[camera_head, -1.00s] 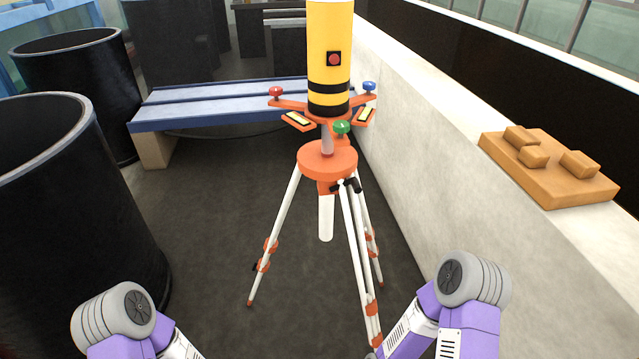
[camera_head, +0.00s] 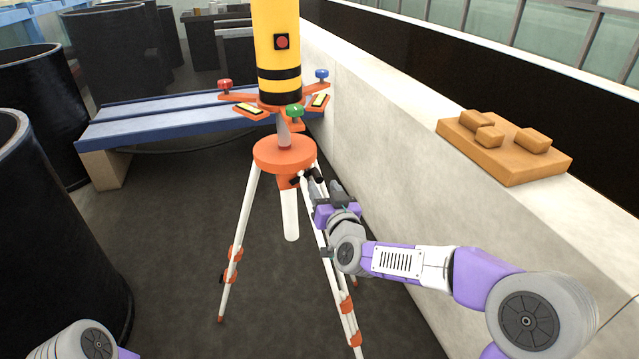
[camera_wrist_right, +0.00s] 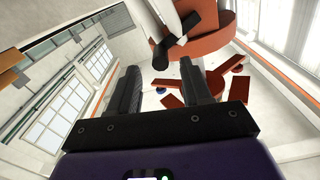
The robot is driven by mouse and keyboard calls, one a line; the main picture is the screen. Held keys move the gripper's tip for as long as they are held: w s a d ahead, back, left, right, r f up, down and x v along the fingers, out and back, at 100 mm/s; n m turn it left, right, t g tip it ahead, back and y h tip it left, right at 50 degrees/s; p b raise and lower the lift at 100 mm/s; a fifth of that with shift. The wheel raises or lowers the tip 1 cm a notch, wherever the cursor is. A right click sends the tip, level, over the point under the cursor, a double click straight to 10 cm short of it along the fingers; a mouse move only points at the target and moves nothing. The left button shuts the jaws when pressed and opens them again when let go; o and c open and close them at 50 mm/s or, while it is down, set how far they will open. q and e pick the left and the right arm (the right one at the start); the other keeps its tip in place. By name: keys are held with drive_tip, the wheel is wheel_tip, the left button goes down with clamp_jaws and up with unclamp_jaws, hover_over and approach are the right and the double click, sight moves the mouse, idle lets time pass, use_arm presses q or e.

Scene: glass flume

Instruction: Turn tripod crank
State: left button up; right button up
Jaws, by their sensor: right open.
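The tripod (camera_head: 284,153) has a round orange head and white legs with orange clamps, and stands on the dark floor. Its crank (camera_head: 317,175), with a black handle, sticks out to the right just below the head. My right gripper (camera_head: 325,190) is open, empty and close below the crank. In the right wrist view the crank's black grip (camera_wrist_right: 158,53) shows just beyond the open fingertips (camera_wrist_right: 160,67), apparently not between them. A yellow cylinder (camera_head: 277,45) with black bands stands on the tripod's orange three-armed mount. My left gripper is out of view; only part of that arm shows.
A pale wall (camera_head: 400,165) runs close along the right of the tripod, with a wooden block board (camera_head: 505,160) on top. A blue bench (camera_head: 160,125) is behind. Black tubs (camera_head: 60,240) stand at the left. The floor left of the tripod is clear.

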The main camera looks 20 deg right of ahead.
sight(320, 184)
drive_tip(key=shift+w+a, duration=0.15)
drive_tip(key=shift+w, duration=1.85)
clamp_jaws()
